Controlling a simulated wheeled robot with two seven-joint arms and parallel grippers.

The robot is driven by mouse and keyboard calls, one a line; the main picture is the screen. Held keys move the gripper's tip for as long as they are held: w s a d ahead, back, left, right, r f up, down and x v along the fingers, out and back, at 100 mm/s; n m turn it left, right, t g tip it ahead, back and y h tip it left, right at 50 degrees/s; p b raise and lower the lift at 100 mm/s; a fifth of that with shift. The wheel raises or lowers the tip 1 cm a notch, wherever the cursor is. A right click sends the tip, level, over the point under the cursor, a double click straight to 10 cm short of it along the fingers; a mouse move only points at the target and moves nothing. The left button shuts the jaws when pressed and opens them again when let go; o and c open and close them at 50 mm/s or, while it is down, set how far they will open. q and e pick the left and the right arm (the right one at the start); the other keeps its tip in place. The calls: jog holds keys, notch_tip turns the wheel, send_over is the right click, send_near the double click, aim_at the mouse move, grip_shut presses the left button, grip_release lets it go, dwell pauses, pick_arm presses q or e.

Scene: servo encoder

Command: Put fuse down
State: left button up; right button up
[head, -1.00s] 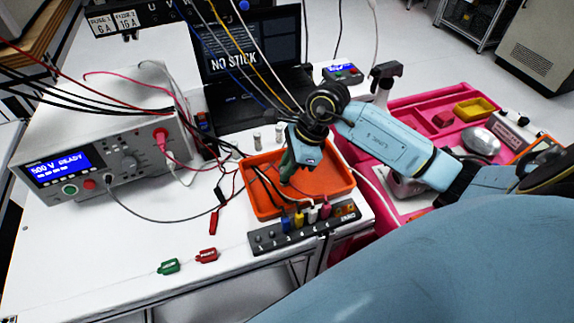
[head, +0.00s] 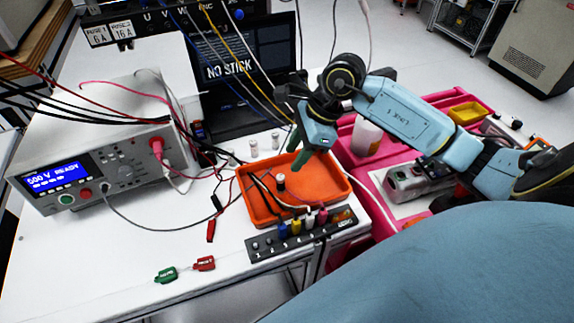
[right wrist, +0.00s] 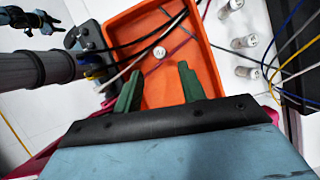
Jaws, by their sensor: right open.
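A small fuse (head: 281,182), a cylinder with a pale top, stands in the orange tray (head: 343,190). It also shows in the right wrist view (right wrist: 160,52), where it looks upright with its end facing up. My right gripper (head: 298,152) is above the far part of the tray, apart from the fuse. In the right wrist view its green fingers (right wrist: 158,82) are spread with nothing between them, and the fuse lies beyond their tips.
More small cylinders (head: 253,147) stand behind the tray. A black terminal strip (head: 300,232) with coloured plugs lies along its front. Cables cross the tray's left part. A tester (head: 90,150) stands at left. Green (head: 166,275) and red (head: 204,263) tags lie in front.

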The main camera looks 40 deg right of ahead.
jog(key=shift+v, duration=2.35)
